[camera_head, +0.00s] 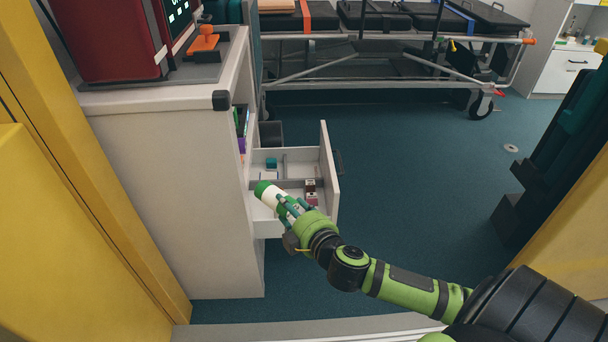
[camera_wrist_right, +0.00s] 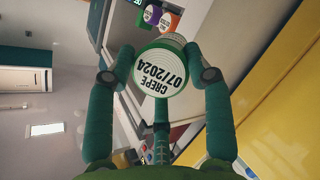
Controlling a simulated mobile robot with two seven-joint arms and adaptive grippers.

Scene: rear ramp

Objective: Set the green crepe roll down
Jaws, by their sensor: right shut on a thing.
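The green crepe roll (camera_head: 270,194) is white with a green end, held over the open drawer (camera_head: 330,172) of the white cabinet. My right gripper (camera_head: 287,206) is shut on it. In the right wrist view the roll (camera_wrist_right: 160,72) sits between the fingers of the gripper (camera_wrist_right: 160,66), its label reading "CREPE 07/2024" upside down. The roll hides part of the drawer's near left floor, and I cannot tell how high it hangs above it. My left gripper is not in view.
Dividers split the drawer; a small teal item (camera_head: 271,162) lies at the back and small boxes (camera_head: 311,191) at the right. The cabinet (camera_head: 180,170) stands close on the left. A stretcher (camera_head: 390,55) stands behind, with open blue floor (camera_head: 420,150) to the right.

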